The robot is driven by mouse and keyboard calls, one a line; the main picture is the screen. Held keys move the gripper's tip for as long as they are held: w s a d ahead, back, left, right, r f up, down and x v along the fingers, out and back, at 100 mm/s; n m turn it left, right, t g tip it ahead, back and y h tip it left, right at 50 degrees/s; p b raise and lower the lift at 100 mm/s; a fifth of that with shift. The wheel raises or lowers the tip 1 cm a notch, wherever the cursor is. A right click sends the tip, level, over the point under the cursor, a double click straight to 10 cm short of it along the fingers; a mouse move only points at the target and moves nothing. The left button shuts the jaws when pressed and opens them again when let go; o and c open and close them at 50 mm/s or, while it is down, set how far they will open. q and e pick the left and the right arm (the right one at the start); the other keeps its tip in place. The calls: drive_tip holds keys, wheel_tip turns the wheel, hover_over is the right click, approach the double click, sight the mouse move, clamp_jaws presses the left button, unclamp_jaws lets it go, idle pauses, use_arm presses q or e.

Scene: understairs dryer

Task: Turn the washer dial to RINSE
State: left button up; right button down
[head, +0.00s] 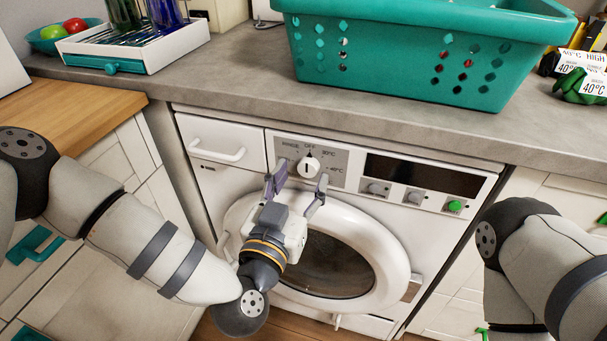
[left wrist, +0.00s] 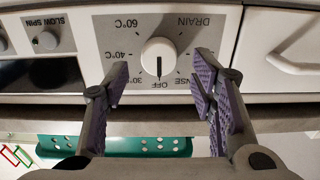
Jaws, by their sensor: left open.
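The washer dial (head: 308,166) is a round white knob on a grey panel of the washing machine (head: 220,185). It also shows in the left wrist view (left wrist: 158,57), upside down, with its dark mark pointing at OFF. The RINSE label (left wrist: 187,84) is beside OFF, partly hidden by a finger. My left gripper (head: 300,181) is open, its purple-padded fingers on either side of the dial. In the left wrist view the fingertips (left wrist: 162,72) stand apart from the knob with a gap on each side. My right gripper is out of view.
The round washer door (head: 385,245) is below my left gripper. A drawer with a white handle (head: 218,152) is left of the dial; buttons (head: 415,197) and a dark display are right. A teal basket (head: 400,60) stands on the counter above. My right arm is at the right edge.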

use_arm(q)
drive_tip(key=shift+x, duration=1.1)
drive_tip(key=c, duration=1.1)
drive_tip(key=shift+n, duration=0.3)
drive_tip(key=n, duration=0.3)
drive_tip(key=shift+p, duration=0.35)
drive_tip(key=n, duration=0.5)
drive_tip(key=shift+a+f, duration=0.1)
drive_tip(key=o, duration=1.1)
